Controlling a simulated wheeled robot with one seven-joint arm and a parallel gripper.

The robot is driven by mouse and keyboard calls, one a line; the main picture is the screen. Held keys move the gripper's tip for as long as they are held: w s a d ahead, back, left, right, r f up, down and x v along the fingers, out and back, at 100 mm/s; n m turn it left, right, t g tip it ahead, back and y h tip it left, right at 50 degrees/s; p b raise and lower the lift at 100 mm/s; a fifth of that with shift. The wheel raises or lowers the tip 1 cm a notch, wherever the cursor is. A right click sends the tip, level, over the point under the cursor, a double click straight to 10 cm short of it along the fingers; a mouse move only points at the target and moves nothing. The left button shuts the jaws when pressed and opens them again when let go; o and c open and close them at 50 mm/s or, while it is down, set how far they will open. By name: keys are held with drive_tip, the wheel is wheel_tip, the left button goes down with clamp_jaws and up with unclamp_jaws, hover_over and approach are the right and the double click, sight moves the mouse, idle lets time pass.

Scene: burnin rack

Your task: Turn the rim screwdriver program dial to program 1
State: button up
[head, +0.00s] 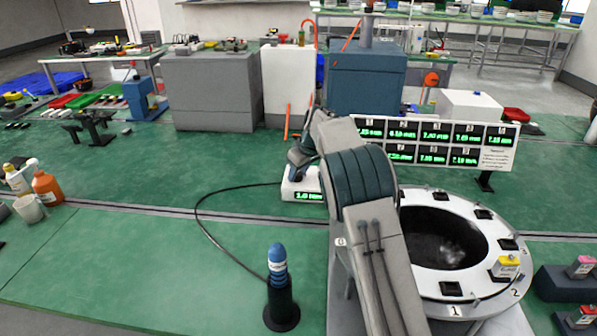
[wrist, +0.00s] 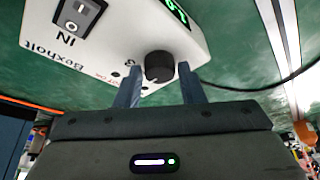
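The white screwdriver controller box (head: 301,190) stands on the green bench, with a lit green display on its front. In the wrist view its white face (wrist: 110,50) shows upside down, with a black round dial (wrist: 159,67) and a black rocker switch (wrist: 79,14). My gripper (wrist: 159,72) is open, one finger on each side of the dial, with a visible gap at both sides. The dial's pointer and program setting cannot be made out. The blue screwdriver (head: 277,262) stands upright in a black holder (head: 281,308), cabled toward the box. My arm partly hides the box in the head view.
A round white ring fixture (head: 455,293) with numbered positions and a yellow block (head: 507,266) is at right. A panel of green displays (head: 437,142) stands behind it. Bottles (head: 47,187) and a mug (head: 29,208) are at far left. A black cable (head: 203,225) loops over the bench.

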drive_tip(key=c, duration=0.5)
drive_tip(key=n+p, duration=0.1)
drive_tip(key=n, duration=0.1)
drive_tip(key=n+g+y+p, duration=0.1)
drive_tip(key=n, duration=0.1)
drive_tip(key=shift+w+d+r+p, duration=0.1)
drive_tip(key=shift+w+r+p, duration=0.1)
drive_tip(key=shift+p, duration=0.1)
drive_tip(key=n+g+p, duration=0.1)
drive_tip(key=n+p, duration=0.1)
drive_tip(key=n, duration=0.1)
drive_tip(key=shift+f+n+g+p, duration=0.1)
drive_tip(key=shift+n+g+p, duration=0.35)
drive_tip(key=shift+p, duration=0.25)
drive_tip(key=shift+f, duration=0.1)
drive_tip(key=o, duration=1)
